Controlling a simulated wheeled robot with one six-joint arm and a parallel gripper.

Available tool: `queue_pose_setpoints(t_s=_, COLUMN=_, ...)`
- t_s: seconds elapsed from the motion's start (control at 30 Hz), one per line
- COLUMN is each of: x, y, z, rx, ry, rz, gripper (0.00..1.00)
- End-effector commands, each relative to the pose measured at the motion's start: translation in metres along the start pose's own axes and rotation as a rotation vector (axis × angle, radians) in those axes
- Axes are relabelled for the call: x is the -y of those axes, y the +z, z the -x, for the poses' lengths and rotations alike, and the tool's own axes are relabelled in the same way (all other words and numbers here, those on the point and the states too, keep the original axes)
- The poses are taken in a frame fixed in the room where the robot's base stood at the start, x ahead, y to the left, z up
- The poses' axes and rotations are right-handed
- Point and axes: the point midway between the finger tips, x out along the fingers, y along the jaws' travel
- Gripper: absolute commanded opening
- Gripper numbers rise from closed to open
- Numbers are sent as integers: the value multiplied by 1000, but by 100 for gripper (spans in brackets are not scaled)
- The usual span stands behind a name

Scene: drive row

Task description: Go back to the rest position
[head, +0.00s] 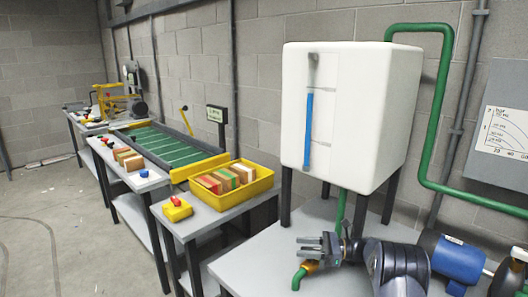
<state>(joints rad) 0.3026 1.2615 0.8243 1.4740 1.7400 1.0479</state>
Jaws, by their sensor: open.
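My gripper (318,246) is at the lower middle of the head view, above the grey table (255,262) in front of the white tank. Its grey jaws point left, are open and have nothing between them. My dark arm runs from it to the lower right. A green spout with an orange collar (307,266) shows just below the jaws; I cannot tell whether they touch it.
The white tank (400,110) with a blue level strip (308,130) stands on dark legs behind my gripper. A blue motor (455,258) is at right. Floor at left is clear.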

Motion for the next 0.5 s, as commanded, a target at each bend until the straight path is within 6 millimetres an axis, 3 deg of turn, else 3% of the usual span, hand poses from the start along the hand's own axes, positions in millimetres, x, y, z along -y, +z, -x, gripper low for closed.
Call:
queue_pose_setpoints(t_s=0.07, x=0, y=-10, z=0, rx=0, ry=0, rz=-1, gripper=45)
queue_pose_setpoints(t_s=0.5, x=1, y=-8, z=0, rx=0, ry=-43, rz=0, gripper=45)
